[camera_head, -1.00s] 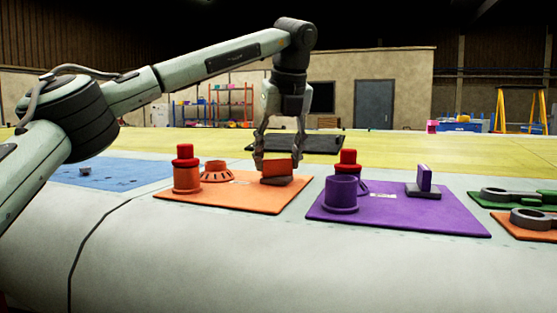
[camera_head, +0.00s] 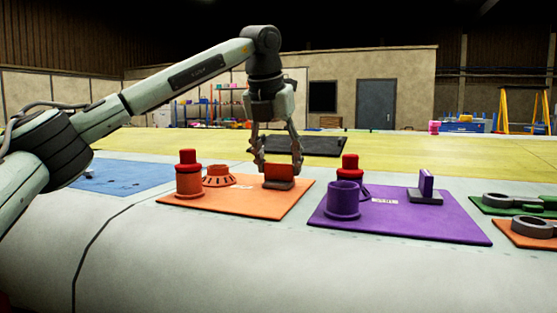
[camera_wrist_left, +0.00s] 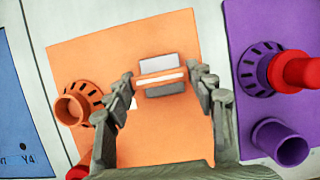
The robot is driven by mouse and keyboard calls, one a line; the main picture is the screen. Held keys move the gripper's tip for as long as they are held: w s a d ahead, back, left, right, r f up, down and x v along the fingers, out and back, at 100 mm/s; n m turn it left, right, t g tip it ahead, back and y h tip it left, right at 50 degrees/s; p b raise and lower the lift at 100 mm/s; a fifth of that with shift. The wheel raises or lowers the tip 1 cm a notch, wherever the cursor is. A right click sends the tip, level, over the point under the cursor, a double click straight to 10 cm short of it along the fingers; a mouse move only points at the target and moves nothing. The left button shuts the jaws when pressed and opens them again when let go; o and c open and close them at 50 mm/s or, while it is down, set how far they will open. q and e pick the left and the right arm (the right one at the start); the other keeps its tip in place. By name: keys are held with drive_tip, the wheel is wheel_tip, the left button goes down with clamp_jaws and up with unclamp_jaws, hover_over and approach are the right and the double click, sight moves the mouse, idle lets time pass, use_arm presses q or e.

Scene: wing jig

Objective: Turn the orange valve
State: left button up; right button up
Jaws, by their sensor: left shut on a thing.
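The orange valve (camera_head: 278,172) is an upright orange plate on a grey base, near the right part of the orange panel (camera_head: 240,205). In the left wrist view its plate (camera_wrist_left: 160,77) is seen from above, with grey base showing on both sides of it. My left gripper (camera_head: 277,168) points down from above and is shut on the valve plate. In the left wrist view the two fingers (camera_wrist_left: 162,80) sit at the plate's two ends. My right gripper is not in view.
An orange cylinder with a red top (camera_head: 188,175) and a slotted orange ring (camera_head: 219,174) stand left of the valve. The purple panel (camera_head: 420,221) lies to the right, with a purple cup (camera_head: 342,198) and purple valve (camera_head: 426,182). A blue panel (camera_head: 125,177) lies left.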

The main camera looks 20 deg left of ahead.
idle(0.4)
use_arm(q)
drive_tip(key=o, duration=1.2)
drive_tip(key=shift+c, duration=0.2)
drive_tip(key=v, duration=1.2)
drive_tip(key=shift+f, duration=0.1)
drive_tip(key=x, duration=1.2)
